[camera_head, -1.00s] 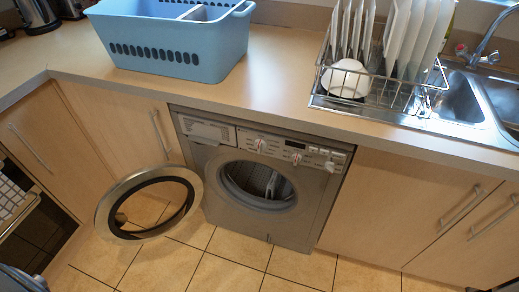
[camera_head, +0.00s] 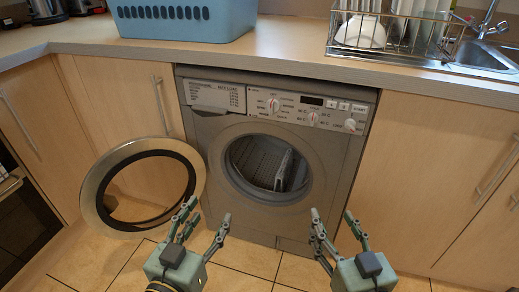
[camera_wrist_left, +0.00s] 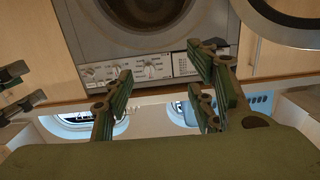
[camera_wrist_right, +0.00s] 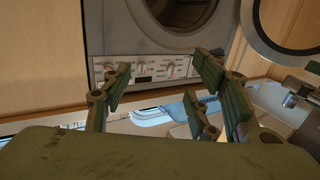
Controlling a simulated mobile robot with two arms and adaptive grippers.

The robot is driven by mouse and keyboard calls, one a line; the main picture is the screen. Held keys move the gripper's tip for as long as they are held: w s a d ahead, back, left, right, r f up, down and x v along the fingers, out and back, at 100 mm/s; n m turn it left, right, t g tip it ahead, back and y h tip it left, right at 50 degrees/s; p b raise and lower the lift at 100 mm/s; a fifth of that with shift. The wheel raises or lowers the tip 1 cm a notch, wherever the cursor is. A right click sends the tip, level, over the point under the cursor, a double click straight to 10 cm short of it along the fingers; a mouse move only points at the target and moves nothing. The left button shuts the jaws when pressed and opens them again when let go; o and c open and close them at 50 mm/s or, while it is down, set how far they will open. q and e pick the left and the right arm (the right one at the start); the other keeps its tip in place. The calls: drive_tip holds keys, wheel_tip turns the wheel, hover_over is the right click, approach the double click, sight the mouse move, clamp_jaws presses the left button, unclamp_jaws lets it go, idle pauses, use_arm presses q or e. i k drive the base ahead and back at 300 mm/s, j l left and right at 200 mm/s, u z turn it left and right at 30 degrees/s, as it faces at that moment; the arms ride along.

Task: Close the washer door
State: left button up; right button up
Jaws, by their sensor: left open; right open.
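The grey washer (camera_head: 215,125) stands under the counter with its round opening uncovered. Its round door (camera_head: 95,190), a silver ring with a dark inner rim, hangs wide open to the left of the opening. My left gripper (camera_head: 203,222) is open and empty, in front of the washer and just right of the door's lower right edge in the picture; contact is not visible. My right gripper (camera_head: 333,225) is open and empty, in front of the washer's lower right. The left wrist view shows the door ring (camera_wrist_left: 248,12) at upper right; the right wrist view also shows it (camera_wrist_right: 250,35).
Wooden cupboards (camera_head: 430,180) flank the washer. A blue basket (camera_head: 185,22) and a dish rack (camera_head: 400,45) by the sink stand on the counter (camera_head: 280,55). An oven (camera_head: 25,235) is at far left. The tiled floor (camera_head: 245,258) before the washer looks clear.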

sight(96, 206)
drive_tip(key=j+u, duration=0.15)
drive_tip(key=j, duration=1.45)
